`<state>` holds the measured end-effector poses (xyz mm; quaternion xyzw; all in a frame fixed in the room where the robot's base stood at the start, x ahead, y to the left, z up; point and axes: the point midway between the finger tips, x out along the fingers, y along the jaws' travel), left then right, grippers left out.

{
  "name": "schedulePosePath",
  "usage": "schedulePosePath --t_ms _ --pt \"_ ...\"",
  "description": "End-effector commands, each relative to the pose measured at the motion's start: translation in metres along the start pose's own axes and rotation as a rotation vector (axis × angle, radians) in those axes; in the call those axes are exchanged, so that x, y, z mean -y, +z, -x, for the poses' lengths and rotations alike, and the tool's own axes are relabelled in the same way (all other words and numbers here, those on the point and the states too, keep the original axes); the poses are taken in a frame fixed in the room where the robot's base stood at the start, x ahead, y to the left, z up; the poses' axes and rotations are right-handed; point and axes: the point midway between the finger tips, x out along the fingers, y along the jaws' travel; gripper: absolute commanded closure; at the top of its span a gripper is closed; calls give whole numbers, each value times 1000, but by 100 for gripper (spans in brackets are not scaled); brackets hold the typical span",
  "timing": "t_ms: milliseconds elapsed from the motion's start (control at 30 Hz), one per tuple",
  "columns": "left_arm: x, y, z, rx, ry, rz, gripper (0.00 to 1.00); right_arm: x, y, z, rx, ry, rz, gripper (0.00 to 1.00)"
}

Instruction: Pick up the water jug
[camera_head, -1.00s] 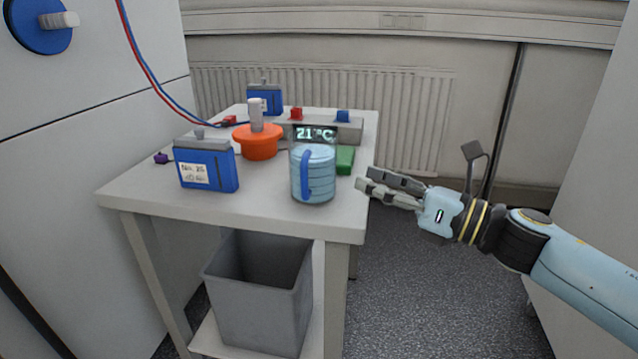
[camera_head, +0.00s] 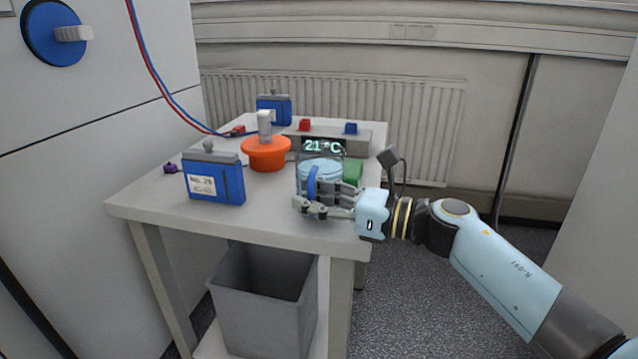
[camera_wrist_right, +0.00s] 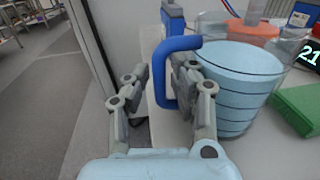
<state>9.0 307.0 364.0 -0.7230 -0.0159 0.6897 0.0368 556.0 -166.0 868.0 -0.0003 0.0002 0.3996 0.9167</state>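The water jug (camera_head: 320,172) is clear, with light blue water in it and a blue handle. It stands upright at the front right of the white table (camera_head: 270,222). My right gripper (camera_head: 309,197) is at the jug's near side and hides part of it. In the right wrist view the jug (camera_wrist_right: 238,85) stands to the right, and its blue handle (camera_wrist_right: 164,72) lies between the two fingers of my right gripper (camera_wrist_right: 160,80). The fingers are apart, with the handle nearer the right finger; whether it touches is unclear. My left gripper is not in view.
A blue battery (camera_head: 227,184) labelled No. 25 stands left of the jug. A grey bin (camera_head: 263,310) is below.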

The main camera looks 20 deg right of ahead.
Motion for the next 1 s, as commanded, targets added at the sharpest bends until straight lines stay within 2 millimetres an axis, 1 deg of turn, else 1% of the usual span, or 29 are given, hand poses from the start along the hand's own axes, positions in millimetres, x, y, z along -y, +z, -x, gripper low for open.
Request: schedulePosePath --t_ms 67,233,267,400,433,1000 --pt "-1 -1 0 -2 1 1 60 0 0 -3 0 0 -1 76" --pt "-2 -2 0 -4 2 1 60 0 0 -3 0 0 0 76" --pt "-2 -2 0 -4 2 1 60 0 0 -3 0 0 0 79" --pt "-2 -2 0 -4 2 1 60 0 0 -3 0 0 -1 97" --pt "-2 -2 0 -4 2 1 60 0 0 -3 0 0 -1 100" --pt "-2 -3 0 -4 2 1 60 0 1 -3 2 0 2 100"
